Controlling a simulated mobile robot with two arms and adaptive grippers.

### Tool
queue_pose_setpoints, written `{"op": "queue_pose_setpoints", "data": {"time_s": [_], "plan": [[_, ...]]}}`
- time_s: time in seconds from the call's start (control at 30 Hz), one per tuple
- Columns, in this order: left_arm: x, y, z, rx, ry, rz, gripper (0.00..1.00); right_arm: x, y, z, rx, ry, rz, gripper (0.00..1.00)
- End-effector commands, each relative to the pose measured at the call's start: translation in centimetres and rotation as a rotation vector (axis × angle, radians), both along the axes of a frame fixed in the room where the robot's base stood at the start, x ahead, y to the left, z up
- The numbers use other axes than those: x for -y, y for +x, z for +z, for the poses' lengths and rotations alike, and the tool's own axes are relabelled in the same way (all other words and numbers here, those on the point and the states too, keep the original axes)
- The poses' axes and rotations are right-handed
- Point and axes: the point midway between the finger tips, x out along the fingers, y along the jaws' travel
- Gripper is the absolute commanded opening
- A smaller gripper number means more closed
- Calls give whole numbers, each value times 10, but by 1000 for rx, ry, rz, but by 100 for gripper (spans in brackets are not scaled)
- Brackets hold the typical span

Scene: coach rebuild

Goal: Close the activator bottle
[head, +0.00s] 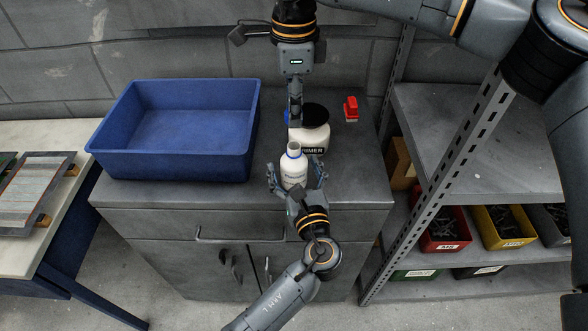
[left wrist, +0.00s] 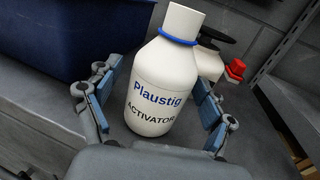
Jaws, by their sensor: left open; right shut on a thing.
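The activator bottle (head: 293,172) stands upright on the grey cabinet top, white with a blue ring at its neck. Its label reads "Plaustig ACTIVATOR" in the left wrist view (left wrist: 152,105). The part above the ring is pale; I cannot tell if its mouth is open. My left gripper (head: 295,165) is open, with one finger on each side of the bottle; contact is not clear. My right gripper (head: 294,120) points down behind the bottle, shut on a small blue thing (head: 287,116) that is mostly hidden.
A white primer jar (head: 316,140) with a black lid stands close behind the bottle. A red-topped object (head: 351,107) is at the back right. A large blue bin (head: 180,165) fills the cabinet's left side. A metal shelf post (head: 455,150) rises at the right.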

Motion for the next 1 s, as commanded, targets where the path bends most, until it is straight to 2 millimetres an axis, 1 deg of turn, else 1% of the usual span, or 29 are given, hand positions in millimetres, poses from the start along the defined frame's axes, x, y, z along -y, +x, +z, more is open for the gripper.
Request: {"op": "queue_pose_setpoints", "data": {"time_s": [0.07,0.1,0.17,0.2,0.27,0.3,0.37,0.4,0.47,0.57,0.67,0.9,1.0], "plan": [[0,0,0,0,0,0,82,0,0,0,0,0,0,21],[0,0,0,0,0,0,74,0,0,0,0,0,0,21],[0,0,0,0,0,0,62,0,0,0,0,0,0,21],[0,0,0,0,0,0,53,0,0,0,0,0,0,21],[0,0,0,0,0,0,41,0,0,0,0,0,0,21],[0,0,0,0,0,0,33,0,0,0,0,0,0,21],[0,0,0,0,0,0,21,0,0,0,0,0,0,21],[0,0,0,0,0,0,13,0,0,0,0,0,0,21],[0,0,0,0,0,0,0,0,0,0,0,0,0,21],[0,0,0,0,0,0,0,0,0,-1,0,0,0,21],[0,0,0,0,0,0,0,0,0,-9,-2,0,0,21],[0,0,0,0,0,0,0,1,0,-43,-3,1,0,21],[0,0,0,0,0,0,0,1,0,-50,-1,1,-1,21]]}}
